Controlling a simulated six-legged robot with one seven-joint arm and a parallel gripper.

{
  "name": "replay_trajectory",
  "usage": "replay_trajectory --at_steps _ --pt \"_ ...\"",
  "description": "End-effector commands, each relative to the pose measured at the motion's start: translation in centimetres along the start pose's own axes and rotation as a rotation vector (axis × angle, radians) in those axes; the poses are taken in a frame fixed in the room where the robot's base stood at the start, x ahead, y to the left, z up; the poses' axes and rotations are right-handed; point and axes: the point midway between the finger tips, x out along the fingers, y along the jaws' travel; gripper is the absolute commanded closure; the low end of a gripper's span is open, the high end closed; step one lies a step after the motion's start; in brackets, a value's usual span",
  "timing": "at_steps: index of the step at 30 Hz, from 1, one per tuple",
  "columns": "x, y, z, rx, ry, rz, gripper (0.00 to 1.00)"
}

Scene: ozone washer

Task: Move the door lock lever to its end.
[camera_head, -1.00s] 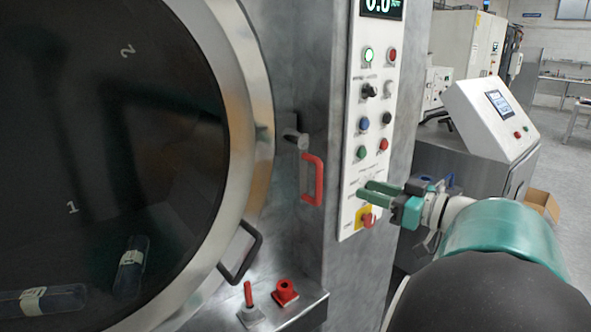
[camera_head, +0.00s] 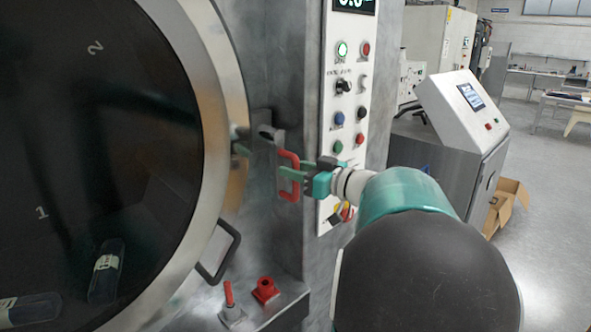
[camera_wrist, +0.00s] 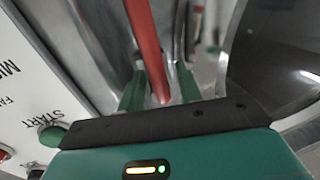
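The door lock lever shows as a red looped handle (camera_head: 290,195) hanging below a grey latch piece (camera_head: 271,135), just right of the round door's metal rim. My gripper (camera_head: 284,173) is at the red handle, its green fingers reaching across it from the right. In the wrist view, the red bar (camera_wrist: 146,45) runs down between the two green fingers (camera_wrist: 160,88). The fingers are apart, with a gap visible on the bar's right side. Whether the left finger touches the bar is unclear.
The round door (camera_head: 215,90) with its dark window fills the left. A black door handle (camera_head: 218,252) sits on its rim. The button panel (camera_head: 335,105) stands close right of the lever. A ledge below bears a red-handled valve (camera_head: 229,295) and a red fitting (camera_head: 265,289).

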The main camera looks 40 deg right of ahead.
Motion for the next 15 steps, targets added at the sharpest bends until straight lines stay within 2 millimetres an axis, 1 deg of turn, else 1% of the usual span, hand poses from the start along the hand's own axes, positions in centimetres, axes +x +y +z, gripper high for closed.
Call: replay_trajectory --at_steps 3,8,9,11,12,14,15 --pt "0.34 0.07 0.0 0.0 0.0 0.0 0.66" --pt "0.32 0.05 -0.01 0.0 0.0 0.0 0.66" --pt "0.31 0.05 -0.01 0.0 0.0 0.0 0.69" --pt "0.3 0.04 -0.01 0.0 0.0 0.0 0.81" --pt "0.3 0.04 -0.01 0.0 0.0 0.0 0.89" --pt "0.29 0.04 -0.02 0.0 0.0 0.0 1.0" --pt "0.28 0.04 -0.02 0.0 0.0 0.0 1.0"
